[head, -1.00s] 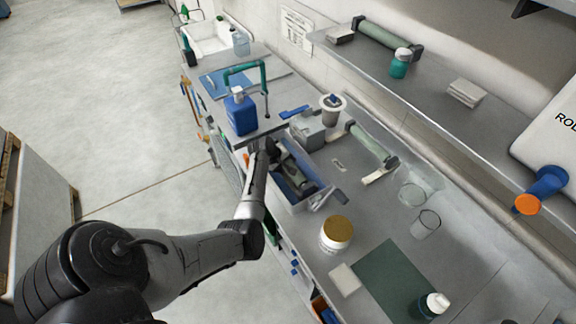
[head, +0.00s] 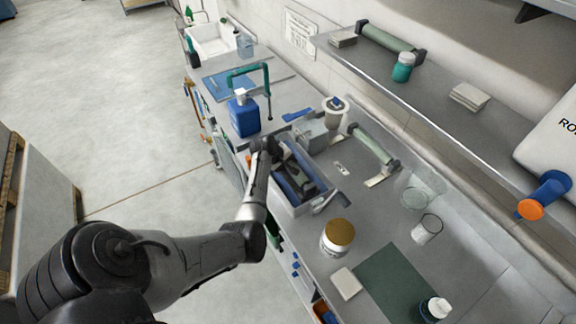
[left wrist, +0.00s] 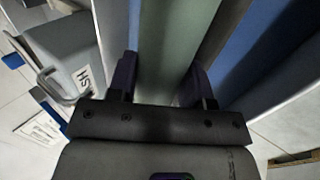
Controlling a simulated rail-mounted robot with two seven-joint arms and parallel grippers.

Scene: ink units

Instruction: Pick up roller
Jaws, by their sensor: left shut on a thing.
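My left gripper (head: 272,150) is at the upper left end of a grey tray with a blue inside (head: 322,203) on the bench. In the left wrist view, the left gripper's two fingers (left wrist: 160,85) are shut on a pale green roller (left wrist: 170,40), one finger on each side. Blue surfaces show on both sides of the roller there. In the head view the held roller is mostly hidden by the gripper and the tray, and I cannot tell whether it touches the tray. My right gripper is not in view.
Another green roller (head: 373,146) lies on the bench, and one (head: 390,38) on the wall shelf. A blue bottle (head: 242,117) and a teal-handled frame (head: 250,72) stand behind the gripper. A gold-lidded jar (head: 338,237) stands in front of the tray. A green mat (head: 388,285) lies nearer.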

